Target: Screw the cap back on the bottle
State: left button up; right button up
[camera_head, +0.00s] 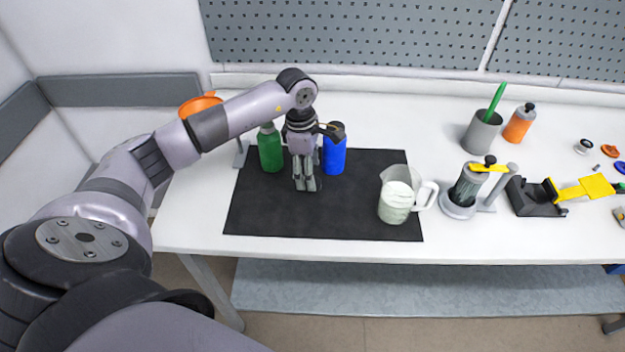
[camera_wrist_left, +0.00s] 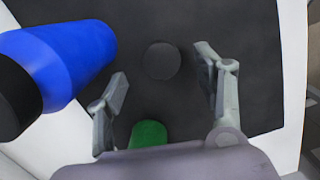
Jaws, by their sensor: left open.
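My left gripper (camera_head: 306,187) points down over the black mat, between the two bottles; in the left wrist view its fingers (camera_wrist_left: 163,78) are apart with nothing between them. A dark round cap-like disc (camera_wrist_left: 161,60) lies on the mat beyond the fingertips, roughly in line with the gap. The head view does not show it clearly. The green bottle (camera_head: 270,150) stands upright left of the gripper, with no dark cap visible on top; part of it shows in the wrist view (camera_wrist_left: 148,133). The blue bottle (camera_head: 335,156) stands right of the gripper with a black cap (camera_wrist_left: 15,95).
A measuring jug (camera_head: 395,203) stands on the mat's right part (camera_head: 345,220). Farther right are a stand holding a dark container (camera_head: 467,186), a grey cup (camera_head: 481,134), an orange bottle (camera_head: 519,124) and a black-and-yellow tool (camera_head: 560,192). The mat's front left is clear.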

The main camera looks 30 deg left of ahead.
pick_arm(q)
jog(key=shift+d+f+p, duration=0.15)
jog(key=shift+f, duration=0.65)
jog(key=shift+d+f+p, duration=0.1)
jog(key=shift+f+p, duration=0.05)
jog(key=shift+f, duration=0.65)
jog(key=shift+c, duration=0.4)
jog(key=c, duration=0.7)
